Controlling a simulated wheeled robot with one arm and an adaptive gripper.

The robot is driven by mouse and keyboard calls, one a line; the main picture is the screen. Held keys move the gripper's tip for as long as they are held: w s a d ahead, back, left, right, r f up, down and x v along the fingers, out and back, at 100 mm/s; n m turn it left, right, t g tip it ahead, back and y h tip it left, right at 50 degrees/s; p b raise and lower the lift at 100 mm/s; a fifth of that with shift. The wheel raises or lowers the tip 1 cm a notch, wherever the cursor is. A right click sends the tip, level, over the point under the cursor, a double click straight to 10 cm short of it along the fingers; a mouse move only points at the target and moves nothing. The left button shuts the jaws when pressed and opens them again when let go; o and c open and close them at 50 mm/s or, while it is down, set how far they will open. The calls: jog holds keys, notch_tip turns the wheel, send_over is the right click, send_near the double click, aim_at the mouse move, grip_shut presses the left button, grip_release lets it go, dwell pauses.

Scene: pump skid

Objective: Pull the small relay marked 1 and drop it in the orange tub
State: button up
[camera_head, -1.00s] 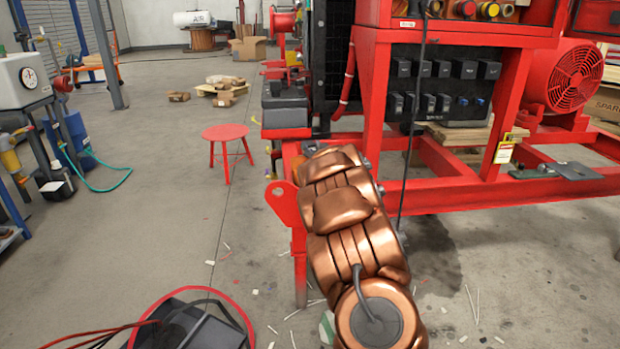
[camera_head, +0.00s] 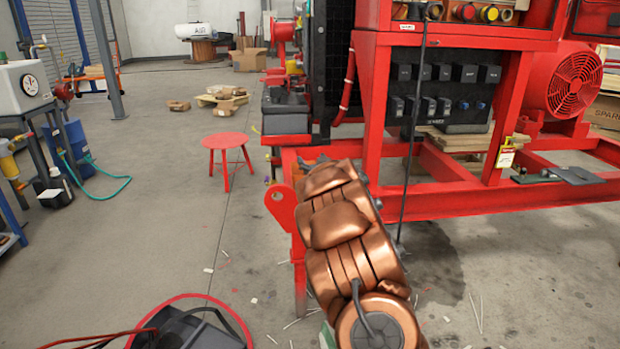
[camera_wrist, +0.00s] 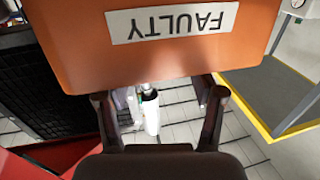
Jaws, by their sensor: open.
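The orange tub (camera_wrist: 150,45) fills the upper part of the wrist view, close to my gripper. Its white FAULTY label (camera_wrist: 172,21) appears upside down. My gripper (camera_wrist: 160,112) is open, its two dark fingers apart just below the tub's edge in that view. No relay shows between the fingers. In the head view, small dark relays (camera_head: 428,105) sit in a lower row on the black panel of the red skid, below a row of larger ones (camera_head: 465,73). Their markings are too small to read, so I cannot tell which is 1. My gripper and the tub do not show in the head view.
The red skid frame (camera_head: 430,205) stands beside my arm. A dark cable (camera_head: 411,150) hangs in front of the panel. A red stool (camera_head: 226,141) stands left of the skid on open floor. A white cylinder (camera_wrist: 150,112) shows beyond the fingers.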

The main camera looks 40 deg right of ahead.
jog(key=v, duration=1.2)
dwell(0.4)
jog(key=shift+a+r, duration=0.1)
jog(key=shift+r, duration=0.05)
jog(key=s+a+r+g+y+p, duration=0.1)
jog(key=s+a+r+g+p, duration=0.25)
jog(key=a+r+p, duration=0.55)
jog(key=s+a+r+g+p, duration=0.3)
jog(key=a+r+g+p, duration=0.2)
jog(key=a+r+p, duration=0.45)
jog(key=s+a+r+n+g+y+p, duration=0.1)
jog(key=s+a+r+g+y+p, duration=0.1)
jog(key=s+a+p, duration=0.5)
jog(key=s+a+r+n+g+y+p, duration=0.2)
jog(key=s+a+r+g+p, duration=0.2)
jog(key=s+a, duration=0.7)
jog(key=s+a+r+n+g+y+p, duration=0.2)
jog(key=s+a+r+p, duration=0.3)
jog(key=s+a+p, duration=0.4)
jog(key=shift+s+r+g+y+p, duration=0.3)
jog(key=shift+s+r+g, duration=0.1)
jog(key=shift+s+g, duration=0.55)
jog(key=shift+s, duration=0.1)
